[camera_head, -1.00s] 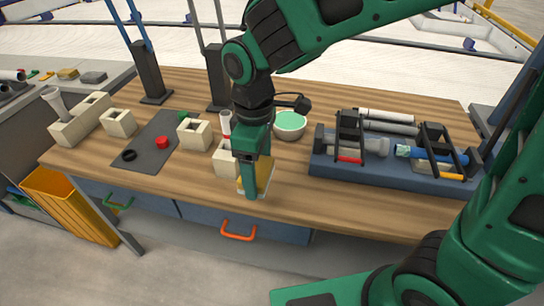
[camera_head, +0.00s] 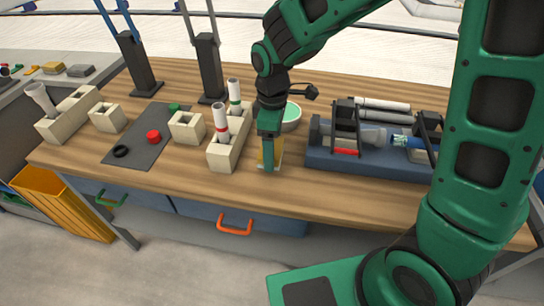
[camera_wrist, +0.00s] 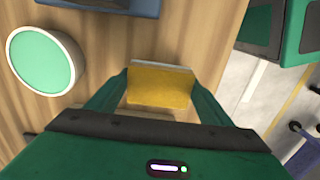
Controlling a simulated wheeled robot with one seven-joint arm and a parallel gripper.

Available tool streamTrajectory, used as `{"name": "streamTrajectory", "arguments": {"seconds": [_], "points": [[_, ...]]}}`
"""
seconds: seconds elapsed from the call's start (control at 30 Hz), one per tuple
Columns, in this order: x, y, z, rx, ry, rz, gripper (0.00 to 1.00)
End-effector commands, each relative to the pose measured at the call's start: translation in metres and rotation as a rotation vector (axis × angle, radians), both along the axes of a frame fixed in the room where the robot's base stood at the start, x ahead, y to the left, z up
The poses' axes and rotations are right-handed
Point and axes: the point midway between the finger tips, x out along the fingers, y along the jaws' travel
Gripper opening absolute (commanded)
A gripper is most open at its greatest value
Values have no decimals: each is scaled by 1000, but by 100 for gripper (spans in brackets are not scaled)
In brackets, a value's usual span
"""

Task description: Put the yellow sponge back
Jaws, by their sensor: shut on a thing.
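The yellow sponge (camera_head: 278,150) is near the front middle of the wooden table, partly hidden by my gripper in the head view. My gripper (camera_head: 269,163) points down and is shut on the sponge. In the wrist view the yellow sponge (camera_wrist: 160,88) lies between the two green fingers, with a pale strip along its far edge. I cannot tell whether the sponge touches the table or is a little above it.
A beige block (camera_head: 227,154) with upright pipes stands just left of my gripper. A blue rack (camera_head: 322,158) with pipes is to the right. The table front is clear.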

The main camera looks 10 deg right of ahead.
Motion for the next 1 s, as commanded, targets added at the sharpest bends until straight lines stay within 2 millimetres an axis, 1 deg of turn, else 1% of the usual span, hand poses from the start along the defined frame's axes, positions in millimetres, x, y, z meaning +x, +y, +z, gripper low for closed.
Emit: {"name": "streamTrajectory", "arguments": {"seconds": [0.2, 0.3, 0.7, 0.73, 0.77, 0.8, 1.0], "points": [[-1, -1, -28, -2, 5, 0, 56], [0, -1, -37, -1, 3, -1, 56], [0, 0, -42, -1, 1, 0, 56], [0, 0, -42, -1, 1, 0, 76], [0, 0, -42, -1, 1, 0, 83], [0, 0, -42, -1, 1, 0, 92], [0, 1, -42, -1, 1, 1, 92]]}}
